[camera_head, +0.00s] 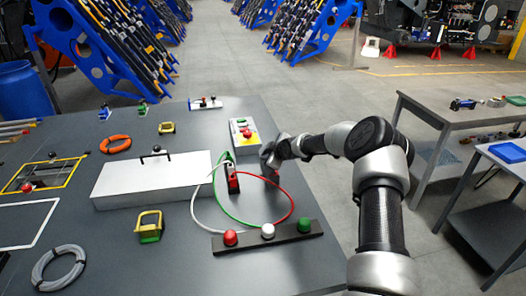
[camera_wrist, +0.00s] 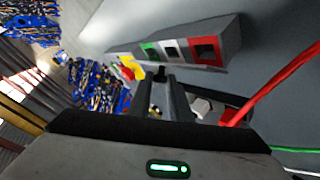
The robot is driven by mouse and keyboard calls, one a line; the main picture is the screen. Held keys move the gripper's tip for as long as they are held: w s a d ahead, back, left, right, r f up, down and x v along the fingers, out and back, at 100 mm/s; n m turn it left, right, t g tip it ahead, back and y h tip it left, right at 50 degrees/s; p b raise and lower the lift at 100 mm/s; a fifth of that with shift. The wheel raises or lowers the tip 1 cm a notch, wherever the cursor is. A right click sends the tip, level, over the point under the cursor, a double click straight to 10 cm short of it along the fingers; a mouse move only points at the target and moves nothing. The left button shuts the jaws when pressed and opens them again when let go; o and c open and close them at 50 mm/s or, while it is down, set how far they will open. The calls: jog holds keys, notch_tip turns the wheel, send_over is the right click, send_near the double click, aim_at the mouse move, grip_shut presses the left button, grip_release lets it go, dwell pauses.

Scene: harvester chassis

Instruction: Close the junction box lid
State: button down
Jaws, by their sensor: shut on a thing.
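A long pale box (camera_head: 150,185) with a flat top lies on the dark table. A black handle (camera_head: 155,153) stands at the top's far edge, and the top looks level. I take it as the junction box and its lid. My gripper (camera_head: 268,157) is to the right of it, apart from the handle. In the wrist view a grey box (camera_wrist: 228,32) shows green, white and red sockets; I cannot tell if it is the same box. There the jaws (camera_wrist: 165,85) are shut on a small dark part (camera_wrist: 160,72), mostly hidden and not identifiable.
A black holder (camera_head: 233,181) with green, white and red wires stands by the gripper. A grey-and-yellow control box (camera_head: 243,133) is just beyond. A strip with coloured knobs (camera_head: 268,238) lies near the front. A yellow-green clamp (camera_head: 150,227) and cable coils lie at left.

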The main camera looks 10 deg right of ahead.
jog(key=b, duration=0.1)
jog(key=d+f+m+y+b, duration=0.1)
jog(key=shift+d+f+b, duration=0.1)
jog(key=shift+d+b, duration=0.15)
jog(key=shift+b, duration=0.15)
jog(key=d+f+m+y+b, duration=0.1)
jog(key=b, duration=0.6)
jog(key=shift+d+f+t+y, duration=0.1)
jog(key=shift+t+y, duration=0.3)
jog(key=b, duration=0.2)
jog(key=d+m+y+b, duration=0.1)
jog(key=b, duration=0.2)
jog(key=shift+f+y+b, duration=0.2)
jog(key=shift+y+b, duration=0.1)
jog(key=b, duration=0.2)
jog(key=m+y+b, duration=0.1)
jog(key=b, duration=0.1)
jog(key=shift+d+m+t, duration=0.2)
jog(key=shift+m+t, duration=0.1)
jog(key=shift+t, duration=0.1)
jog(key=shift+y+b, duration=0.3)
jog(key=shift+b, duration=0.1)
jog(key=c, duration=1.6)
grip_release()
jog(key=shift+w, duration=0.1)
jog(key=shift+c, duration=0.2)
jog(key=shift+a, duration=0.1)
